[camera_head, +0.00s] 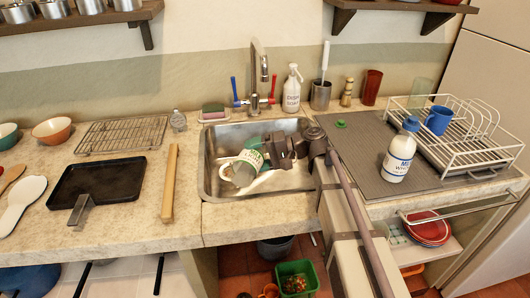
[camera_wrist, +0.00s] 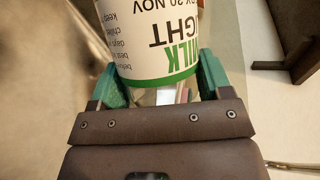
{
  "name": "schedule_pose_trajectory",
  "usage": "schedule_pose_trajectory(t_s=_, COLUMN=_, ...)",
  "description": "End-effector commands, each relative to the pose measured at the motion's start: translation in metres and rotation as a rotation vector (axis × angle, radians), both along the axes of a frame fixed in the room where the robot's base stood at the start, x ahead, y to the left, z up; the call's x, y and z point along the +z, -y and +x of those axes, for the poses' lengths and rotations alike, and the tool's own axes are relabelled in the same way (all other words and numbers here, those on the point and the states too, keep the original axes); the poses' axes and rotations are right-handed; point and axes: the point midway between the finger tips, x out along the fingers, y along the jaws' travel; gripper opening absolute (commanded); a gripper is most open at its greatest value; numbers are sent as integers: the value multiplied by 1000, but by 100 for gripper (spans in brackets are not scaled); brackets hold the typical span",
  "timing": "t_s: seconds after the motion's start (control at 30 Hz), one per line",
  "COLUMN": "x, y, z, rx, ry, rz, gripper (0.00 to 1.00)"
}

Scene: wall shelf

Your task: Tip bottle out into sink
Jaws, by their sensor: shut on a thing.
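A white milk bottle with a green-edged label (camera_head: 250,160) is held over the sink (camera_head: 209,178) in the head view. It is tilted well over, and its lower end hangs within the basin's outline. In the wrist view the bottle (camera_wrist: 155,40) fills the upper middle, with its label text upside down. My gripper (camera_head: 262,152) comes from the right and is shut around the bottle; its green fingers (camera_wrist: 160,82) show on both sides of it. The bottle's mouth and any liquid cannot be made out.
A blue-capped milk bottle (camera_head: 399,152) stands on the grey mat (camera_head: 365,150), with a small green cap (camera_head: 341,124) behind. A wooden bar (camera_head: 169,180) lies left; a dish rack (camera_head: 470,135) stands right.

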Motion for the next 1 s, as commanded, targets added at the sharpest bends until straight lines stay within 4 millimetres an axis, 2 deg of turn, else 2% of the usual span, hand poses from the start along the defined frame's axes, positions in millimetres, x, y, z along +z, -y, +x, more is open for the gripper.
schedule_pose_trajectory(t_s=1.0, x=7, y=1, z=2, rx=0, ry=-94, rz=31, gripper=41)
